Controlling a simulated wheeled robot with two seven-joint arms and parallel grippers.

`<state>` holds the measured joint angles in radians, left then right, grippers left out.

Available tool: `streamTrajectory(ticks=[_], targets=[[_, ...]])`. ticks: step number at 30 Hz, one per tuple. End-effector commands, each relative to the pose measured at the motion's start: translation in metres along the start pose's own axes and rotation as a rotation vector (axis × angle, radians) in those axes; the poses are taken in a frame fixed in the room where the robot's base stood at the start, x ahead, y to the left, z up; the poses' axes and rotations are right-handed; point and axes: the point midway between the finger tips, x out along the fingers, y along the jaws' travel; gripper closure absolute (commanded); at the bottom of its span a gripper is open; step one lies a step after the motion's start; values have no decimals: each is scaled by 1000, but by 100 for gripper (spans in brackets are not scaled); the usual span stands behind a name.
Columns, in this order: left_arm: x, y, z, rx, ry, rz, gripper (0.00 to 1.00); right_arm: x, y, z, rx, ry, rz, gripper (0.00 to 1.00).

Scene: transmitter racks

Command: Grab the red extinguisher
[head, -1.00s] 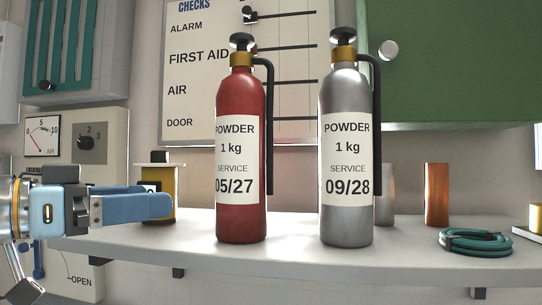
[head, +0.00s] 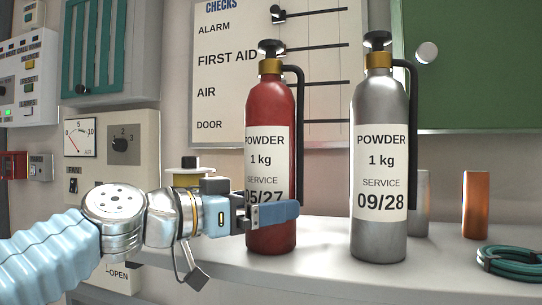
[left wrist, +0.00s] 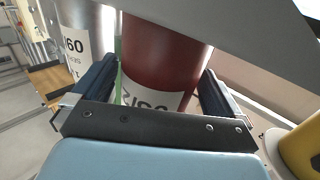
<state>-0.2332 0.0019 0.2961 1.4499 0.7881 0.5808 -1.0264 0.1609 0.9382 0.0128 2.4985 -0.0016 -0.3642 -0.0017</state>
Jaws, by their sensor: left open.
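The red extinguisher (head: 270,110) stands upright on the shelf, with a white label reading POWDER 1 kg, SERVICE 05/27, a brass collar and a black hose. My left gripper (head: 280,212) is at its lower body, with a finger in front of the label. In the left wrist view, the open fingers of my left gripper (left wrist: 160,95) lie on either side of the red extinguisher (left wrist: 160,55). Small gaps show beside it there. My right gripper is not in view.
A silver extinguisher (head: 380,110) labelled 09/28 stands close to the right on the same shelf (head: 330,245). A yellow item (head: 185,178) is behind my left wrist. A copper cylinder (head: 475,205) and a green hose coil (head: 512,262) are at right.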

Motion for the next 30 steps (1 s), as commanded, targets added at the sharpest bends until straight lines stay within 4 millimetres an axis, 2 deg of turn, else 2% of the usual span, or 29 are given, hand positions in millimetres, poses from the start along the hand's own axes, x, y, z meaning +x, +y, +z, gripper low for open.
streamTrajectory(ticks=[7,8,26,27,30], targets=[[3,0,0,1,1,-1,0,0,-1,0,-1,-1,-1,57],[3,0,0,1,1,-1,3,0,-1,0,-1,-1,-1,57],[3,0,0,0,1,-1,95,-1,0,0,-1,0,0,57],[1,1,-5,3,10,-3,98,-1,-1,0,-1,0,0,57],[1,1,-5,3,10,-3,99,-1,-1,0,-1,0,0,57]])
